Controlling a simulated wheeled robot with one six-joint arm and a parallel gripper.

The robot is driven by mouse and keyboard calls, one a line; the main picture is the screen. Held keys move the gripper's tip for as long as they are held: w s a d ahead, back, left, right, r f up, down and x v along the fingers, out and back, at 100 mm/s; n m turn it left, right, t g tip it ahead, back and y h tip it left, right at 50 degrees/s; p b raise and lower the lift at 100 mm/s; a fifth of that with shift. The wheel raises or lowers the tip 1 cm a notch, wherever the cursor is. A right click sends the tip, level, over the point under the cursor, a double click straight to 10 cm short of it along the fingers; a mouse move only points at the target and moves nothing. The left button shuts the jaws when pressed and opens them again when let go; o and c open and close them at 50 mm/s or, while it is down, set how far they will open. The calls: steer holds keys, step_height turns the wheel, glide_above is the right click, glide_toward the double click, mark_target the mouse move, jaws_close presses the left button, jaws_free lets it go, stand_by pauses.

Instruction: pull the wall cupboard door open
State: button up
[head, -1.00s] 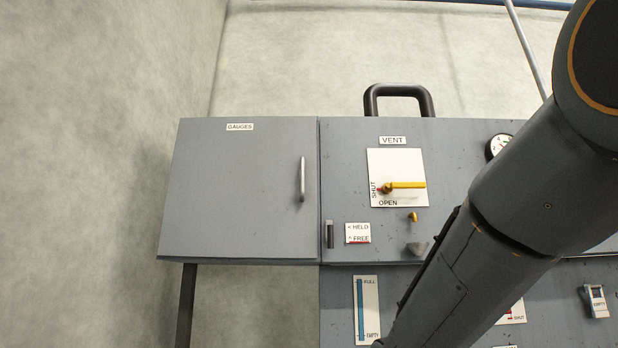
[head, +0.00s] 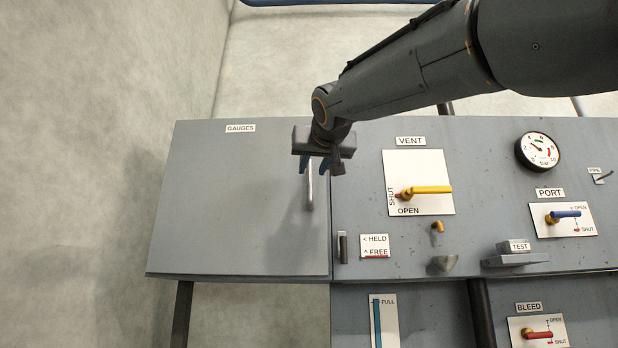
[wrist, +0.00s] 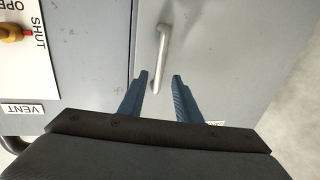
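The grey cupboard door (head: 230,205), labelled GAUGES, is closed, flush beside the vent panel. Its upright metal bar handle (head: 310,188) is near the door's right edge. My gripper (head: 317,165) is in front of the top part of the handle in the head view. In the wrist view the two blue fingers (wrist: 160,80) are apart, and the handle (wrist: 161,58) shows beyond and between their tips. The fingers do not grip it. I cannot tell how far the fingertips stand off from the door.
Right of the door is the vent panel with a yellow lever (head: 430,190), a HELD/FREE latch plate (head: 374,246), and a small dark latch (head: 343,247). A round gauge (head: 538,151) and blue lever (head: 565,214) lie further right. The wall left of the door is bare.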

mark_target(310, 175)
steer(key=w, duration=0.2)
steer(key=w+p, duration=0.1)
steer(key=w, duration=0.1)
steer(key=w+a+p, duration=0.1)
steer(key=w, duration=0.1)
steer(key=shift+w+f, duration=0.1)
steer(key=shift+w, duration=0.05)
jaws_close()
